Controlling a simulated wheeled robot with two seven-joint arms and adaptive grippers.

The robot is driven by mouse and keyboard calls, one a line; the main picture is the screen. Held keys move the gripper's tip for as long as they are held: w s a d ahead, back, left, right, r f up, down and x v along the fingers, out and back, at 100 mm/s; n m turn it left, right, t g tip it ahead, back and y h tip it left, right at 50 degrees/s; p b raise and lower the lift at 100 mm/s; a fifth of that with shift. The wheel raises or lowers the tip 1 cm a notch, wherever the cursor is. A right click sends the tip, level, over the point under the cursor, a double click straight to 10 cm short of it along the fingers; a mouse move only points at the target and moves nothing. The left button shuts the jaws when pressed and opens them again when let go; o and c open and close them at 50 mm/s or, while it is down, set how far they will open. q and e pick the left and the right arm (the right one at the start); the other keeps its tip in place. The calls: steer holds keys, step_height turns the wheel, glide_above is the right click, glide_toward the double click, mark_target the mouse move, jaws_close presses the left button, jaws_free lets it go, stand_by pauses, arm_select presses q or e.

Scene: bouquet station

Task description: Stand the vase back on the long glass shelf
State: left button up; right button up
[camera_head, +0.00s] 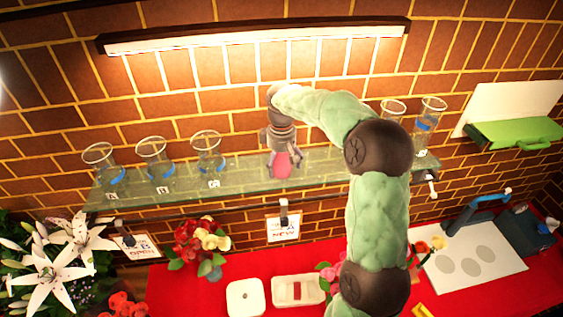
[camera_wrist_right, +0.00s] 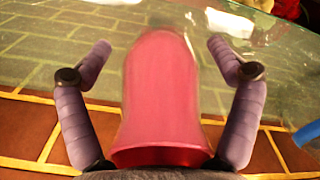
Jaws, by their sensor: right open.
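The pink vase (camera_head: 282,167) is on the long glass shelf (camera_head: 240,177), near its middle. It looks upright, though its base is hard to make out. My right gripper (camera_head: 284,158) reaches down over it from above. In the right wrist view the vase (camera_wrist_right: 160,90) lies between the two purple fingers (camera_wrist_right: 160,65), with its wide rim close to the palm. The fingers are spread open, with a gap on each side of the vase. My left gripper is not in view.
Clear glass vases with blue bands stand on the shelf to the left (camera_head: 154,165) and right (camera_head: 427,122). Small signs hang below, one near the middle (camera_head: 283,228). The red table (camera_head: 215,285) holds flowers, white boxes and a white board (camera_head: 475,262).

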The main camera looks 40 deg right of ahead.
steer(key=shift+r, duration=0.1)
step_height(320, 180, up, 12)
steer(key=b, duration=0.2)
stand_by(0.8)
